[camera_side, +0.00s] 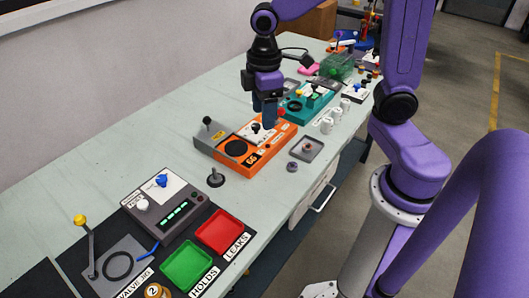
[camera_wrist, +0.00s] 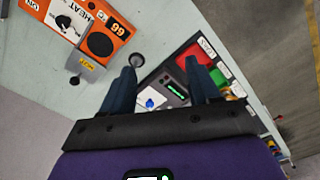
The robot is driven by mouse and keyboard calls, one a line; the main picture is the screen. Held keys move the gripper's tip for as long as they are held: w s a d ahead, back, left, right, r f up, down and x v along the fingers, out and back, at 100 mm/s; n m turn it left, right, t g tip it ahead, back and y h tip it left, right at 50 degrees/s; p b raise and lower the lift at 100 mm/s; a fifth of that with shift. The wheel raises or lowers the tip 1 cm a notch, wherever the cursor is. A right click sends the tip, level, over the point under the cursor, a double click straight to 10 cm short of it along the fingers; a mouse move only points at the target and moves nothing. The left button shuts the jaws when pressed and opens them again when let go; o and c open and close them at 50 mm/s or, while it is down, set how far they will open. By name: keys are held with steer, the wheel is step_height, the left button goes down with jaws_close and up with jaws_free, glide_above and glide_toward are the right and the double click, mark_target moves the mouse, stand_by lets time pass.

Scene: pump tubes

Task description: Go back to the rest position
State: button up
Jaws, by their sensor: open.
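My gripper (camera_side: 267,108) hangs above the far side of the orange unit in the side view, with its dark blue fingers pointing down. In the wrist view my gripper (camera_wrist: 163,85) shows two fingers well apart with nothing held between them. The orange unit marked 66 (camera_side: 270,143) has a black round disc, a white panel with a knob, and a grey bracket with a black-knobbed lever (camera_side: 208,122). The same orange unit (camera_wrist: 112,32) shows at the upper left in the wrist view.
A grey tester with a green display (camera_side: 168,205), a red tray (camera_side: 220,232), a green tray (camera_side: 187,265) and a yellow-knobbed lever (camera_side: 80,220) stand nearer. A teal unit (camera_side: 307,107) and white cups (camera_side: 327,125) stand beyond. The left tabletop is clear.

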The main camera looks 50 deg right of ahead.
steer(key=s+n, duration=0.1)
steer(key=s, duration=1.6)
steer(key=shift+s+d+f+n, duration=0.15)
steer(key=shift+s+n, duration=0.15)
steer(key=shift+s, duration=0.1)
